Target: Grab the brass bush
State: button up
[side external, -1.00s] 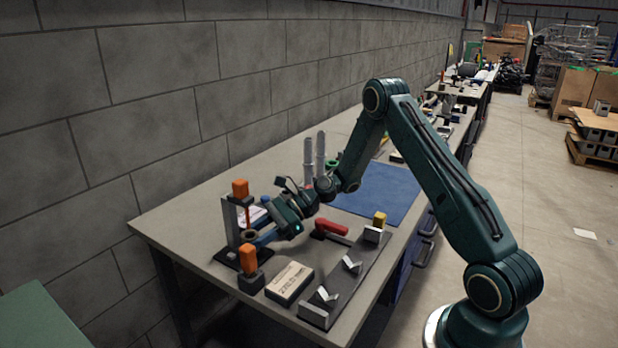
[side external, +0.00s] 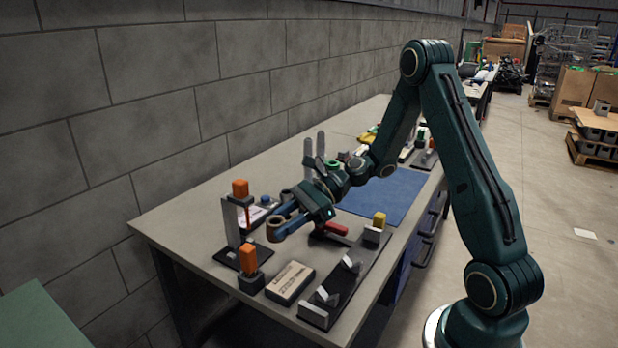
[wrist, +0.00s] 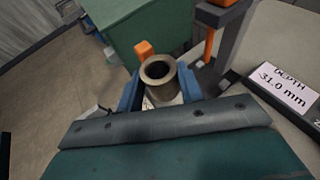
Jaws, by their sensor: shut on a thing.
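My gripper (side external: 281,226) is shut on the brass bush, a short flanged tube that shows in the wrist view (wrist: 158,71) between my two blue fingers. In the side view the brass bush (side external: 277,233) sits at the fingertips, raised above the bench and tilted forward. The open bore of the bush faces the wrist camera. Its lower part is partly hidden by my gripper body in the wrist view.
A grey upright stand with an orange-topped part (side external: 240,188) and a second orange-topped block (side external: 248,258) stand at the bench's left end. A labelled box (side external: 290,283), a red-handled clamp (side external: 330,229) and a dark rail with metal V-blocks (side external: 350,264) lie nearby. A blue mat (side external: 385,195) is clear.

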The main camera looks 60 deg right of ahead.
aim_at(282, 219)
jog(key=shift+r, duration=3.4)
jog(key=shift+r, duration=0.1)
